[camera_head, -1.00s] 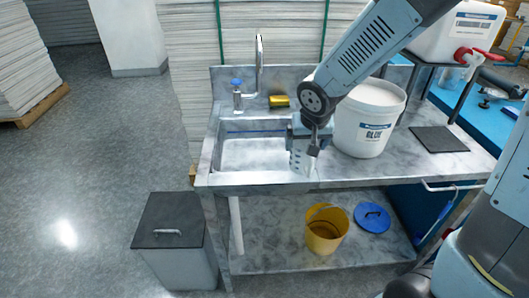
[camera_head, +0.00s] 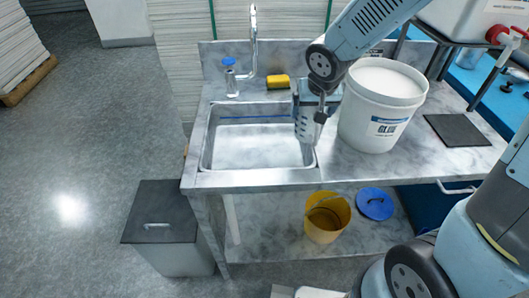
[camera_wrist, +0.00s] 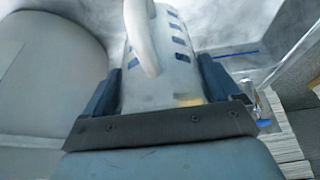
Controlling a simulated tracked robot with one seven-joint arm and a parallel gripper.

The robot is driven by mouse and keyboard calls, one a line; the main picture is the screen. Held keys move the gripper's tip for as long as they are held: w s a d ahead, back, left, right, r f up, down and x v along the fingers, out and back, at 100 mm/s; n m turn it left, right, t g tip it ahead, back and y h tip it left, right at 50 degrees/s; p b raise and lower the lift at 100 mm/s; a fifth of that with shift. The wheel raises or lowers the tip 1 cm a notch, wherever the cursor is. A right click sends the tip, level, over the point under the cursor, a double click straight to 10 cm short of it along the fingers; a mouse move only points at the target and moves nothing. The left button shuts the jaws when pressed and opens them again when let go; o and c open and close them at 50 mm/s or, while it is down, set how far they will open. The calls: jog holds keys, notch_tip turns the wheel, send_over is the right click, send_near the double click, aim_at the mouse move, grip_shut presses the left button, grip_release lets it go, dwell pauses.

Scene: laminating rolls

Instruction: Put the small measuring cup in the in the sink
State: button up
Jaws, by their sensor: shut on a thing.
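The small measuring cup (camera_head: 305,128) is whitish, with a handle and blue marks. In the wrist view the cup (camera_wrist: 160,75) sits between the two blue fingers of my gripper (camera_wrist: 160,88), which is shut on it. In the head view my gripper (camera_head: 312,98) points down at the sink's right end. The sink (camera_head: 258,150) is a pale rectangular basin set in the grey marbled counter, and looks empty. The cup overlaps the basin's right rim in the picture. Its height above the rim is hard to tell.
A white glue bucket (camera_head: 382,105) stands on the counter just right of my gripper. A dark mat (camera_head: 455,130) lies further right.

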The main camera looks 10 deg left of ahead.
jog(key=shift+a+f, duration=0.1)
jog(key=shift+a, duration=0.25)
jog(key=w+a+f, duration=0.3)
jog(key=a+f, duration=0.9)
jog(key=a, duration=0.1)
jog(key=shift+f, duration=0.4)
jog(key=shift+f, duration=0.1)
jog(key=o, duration=0.9)
jog(key=shift+c, duration=0.2)
jog(key=v, duration=1.2)
